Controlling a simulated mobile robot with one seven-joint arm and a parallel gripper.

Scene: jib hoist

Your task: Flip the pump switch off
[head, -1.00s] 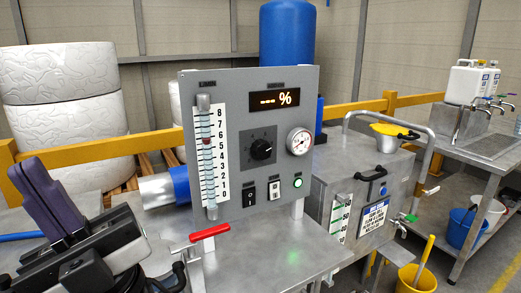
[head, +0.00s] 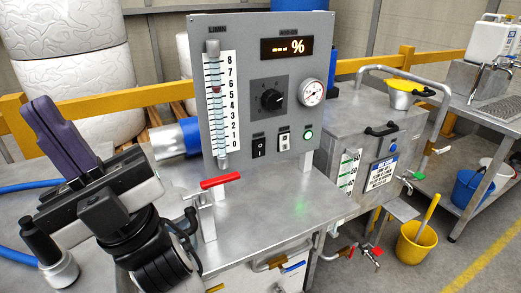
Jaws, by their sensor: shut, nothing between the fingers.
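The grey control panel (head: 237,100) stands upright on a steel table. Low on its face are a black rocker switch (head: 258,147) and a lighter switch (head: 284,142) with a dark part. Their labels are too small to read, so I cannot tell which is the pump switch. A green lamp (head: 308,135) glows to their right. My gripper (head: 40,104) is at the left of the head view, its purple fingers together and empty, pointing up and left. It is well left of the panel and apart from the switches.
The panel also carries a flow tube (head: 215,105), a black knob (head: 271,99), a round gauge (head: 313,92) and a display (head: 297,47) reading "--- %". A red-handled valve (head: 227,181) stands in front of the panel. The tabletop (head: 268,200) to the valve's right is clear.

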